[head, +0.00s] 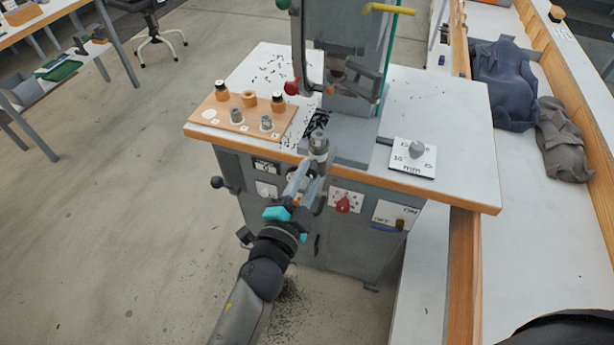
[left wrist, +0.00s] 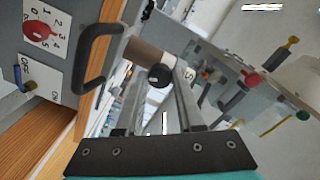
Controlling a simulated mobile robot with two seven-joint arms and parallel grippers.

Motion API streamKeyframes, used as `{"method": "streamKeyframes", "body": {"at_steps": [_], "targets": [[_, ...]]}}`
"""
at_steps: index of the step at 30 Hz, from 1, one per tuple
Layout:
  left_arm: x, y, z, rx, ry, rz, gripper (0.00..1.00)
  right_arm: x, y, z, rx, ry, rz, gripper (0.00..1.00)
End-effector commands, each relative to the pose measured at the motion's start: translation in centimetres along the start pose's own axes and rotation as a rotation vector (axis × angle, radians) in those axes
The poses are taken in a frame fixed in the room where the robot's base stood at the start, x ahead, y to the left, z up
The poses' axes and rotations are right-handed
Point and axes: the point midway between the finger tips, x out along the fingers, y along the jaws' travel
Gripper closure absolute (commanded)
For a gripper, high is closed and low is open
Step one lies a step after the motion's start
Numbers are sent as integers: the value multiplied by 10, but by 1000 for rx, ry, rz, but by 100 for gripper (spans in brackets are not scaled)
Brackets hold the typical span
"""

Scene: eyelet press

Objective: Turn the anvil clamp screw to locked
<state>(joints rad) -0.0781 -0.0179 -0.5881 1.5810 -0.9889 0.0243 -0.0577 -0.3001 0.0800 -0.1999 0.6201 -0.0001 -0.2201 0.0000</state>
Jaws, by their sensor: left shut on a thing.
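The eyelet press (head: 350,115) stands on a white-topped cabinet. My left gripper (head: 316,160) reaches up to the cabinet's front edge, below the press column. Its fingers are closed around a grey round-headed part that appears to be the anvil clamp screw (head: 318,143). In the left wrist view, a brownish cylinder with a black ball end (left wrist: 160,75) shows between the two fingers (left wrist: 162,95). A small white tag with a letter (left wrist: 189,75) sits beside it. The fingers hide part of the screw, and its turn position cannot be read. My right gripper is not in view.
A wooden tray with several dies (head: 245,112) lies left on the top. A dial plate marked mm (head: 415,157) lies right. A red knob (head: 343,203) and an on/off plate (head: 395,215) are on the cabinet front. A red ball lever (head: 291,88) hangs above.

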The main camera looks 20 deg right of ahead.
Motion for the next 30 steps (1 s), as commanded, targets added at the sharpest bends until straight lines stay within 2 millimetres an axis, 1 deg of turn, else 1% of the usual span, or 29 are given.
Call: {"method": "streamKeyframes", "body": {"at_steps": [3,30], "targets": [[0,0,0,115,-4,0,100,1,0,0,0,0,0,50],[0,0,0,971,-32,-5,100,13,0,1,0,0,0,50]]}}
